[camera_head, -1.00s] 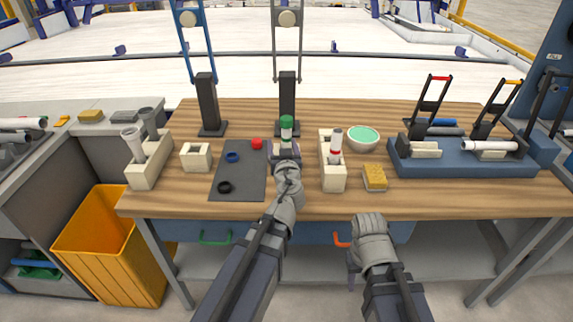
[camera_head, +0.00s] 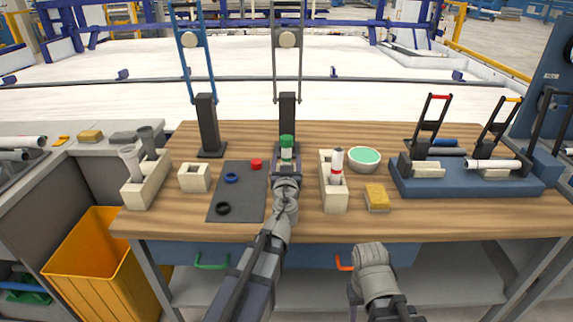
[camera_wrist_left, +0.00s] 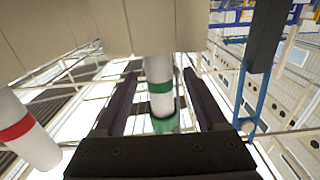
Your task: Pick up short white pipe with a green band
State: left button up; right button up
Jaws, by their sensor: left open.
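The short white pipe with a green band (camera_head: 286,154) stands upright at the middle of the table, its green top showing. My left gripper (camera_head: 287,165) is at the pipe, on its near side. In the left wrist view the pipe (camera_wrist_left: 159,75) shows between the two dark fingers (camera_wrist_left: 160,84), which are open on either side of it. A pale block (camera_wrist_left: 150,25) is at the pipe's far end in that view. My right arm's grey cuff shows at the front edge; its gripper is not visible.
A white pipe with a red band (camera_head: 336,170) stands in a cream holder (camera_head: 334,200) just right. A dark mat (camera_head: 240,200) with rings lies left. A black post (camera_head: 287,115) stands behind.

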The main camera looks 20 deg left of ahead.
pick_arm(q)
jog(key=x, duration=0.4)
jog(key=shift+w, duration=0.35)
jog(key=shift+s, duration=0.1)
grip_shut()
